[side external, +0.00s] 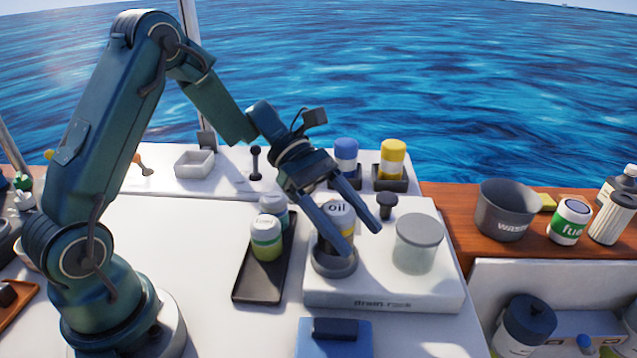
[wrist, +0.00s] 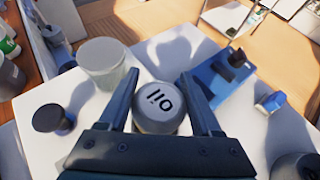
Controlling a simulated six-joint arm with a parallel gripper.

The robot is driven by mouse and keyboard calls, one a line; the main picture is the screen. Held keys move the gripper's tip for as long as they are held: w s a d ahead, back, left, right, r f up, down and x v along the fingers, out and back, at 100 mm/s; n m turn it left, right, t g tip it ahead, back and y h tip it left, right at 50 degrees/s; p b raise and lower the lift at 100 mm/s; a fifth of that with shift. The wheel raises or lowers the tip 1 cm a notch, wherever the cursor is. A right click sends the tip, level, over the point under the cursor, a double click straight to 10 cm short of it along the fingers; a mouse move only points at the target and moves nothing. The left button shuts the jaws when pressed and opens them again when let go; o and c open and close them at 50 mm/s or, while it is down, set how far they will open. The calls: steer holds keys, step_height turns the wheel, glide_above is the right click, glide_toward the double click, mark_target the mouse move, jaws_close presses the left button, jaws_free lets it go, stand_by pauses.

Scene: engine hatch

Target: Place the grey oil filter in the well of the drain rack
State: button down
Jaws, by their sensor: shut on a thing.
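The grey oil filter (side external: 340,217), marked "Oil", stands upright between the fingers of my gripper (side external: 362,240). In the wrist view the top of the filter (wrist: 158,98) shows between both fingertips (wrist: 160,90), and my gripper is shut on it. The drain rack (side external: 430,292) is a white block with a dark ring-shaped well (side external: 333,268) at its left front. The filter is over or in this well; a finger hides part of its lower end, so I cannot tell how deep it sits.
A clear lidded jar (side external: 417,245) and a black knob (side external: 387,206) are on the rack. A dark tray (side external: 257,289) with two filters lies to the left. A blue block (side external: 334,343) is in front. Blue and yellow filters (side external: 392,158) stand behind.

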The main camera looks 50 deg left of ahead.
steer(key=shift+f, duration=1.6)
steer(key=shift+f, duration=0.1)
steer(key=shift+c, duration=0.4)
jaws_free()
